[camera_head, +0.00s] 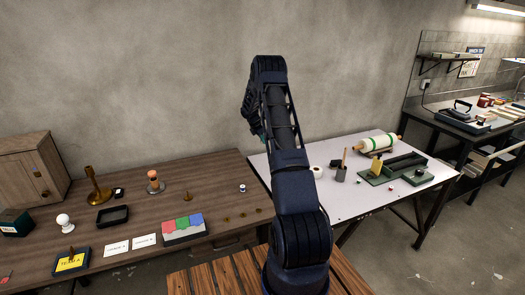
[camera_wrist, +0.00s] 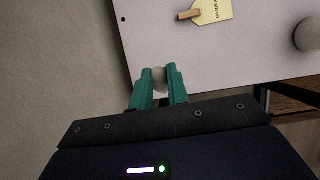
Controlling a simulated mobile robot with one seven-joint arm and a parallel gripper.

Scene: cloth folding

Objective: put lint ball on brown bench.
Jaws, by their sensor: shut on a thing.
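In the wrist view, my gripper (camera_wrist: 160,74) has its teal fingers closed on a small pale round thing, which looks like the lint ball (camera_wrist: 159,77). A white tabletop shows beyond the fingertips. In the head view my arm stands in the middle and hides nearly all of the gripper and the ball. The brown bench (camera_head: 215,172) is on the left against the wall. It has bare wood between the things on it.
Bench items include a brass pestle-like piece (camera_head: 97,186), a black tray (camera_head: 112,215), a coloured box (camera_head: 183,229) and several small discs. The white table (camera_head: 345,205) holds a green-banded roller (camera_head: 377,143) and a dark green fixture (camera_head: 396,170). Wooden slats (camera_head: 215,277) lie in front.

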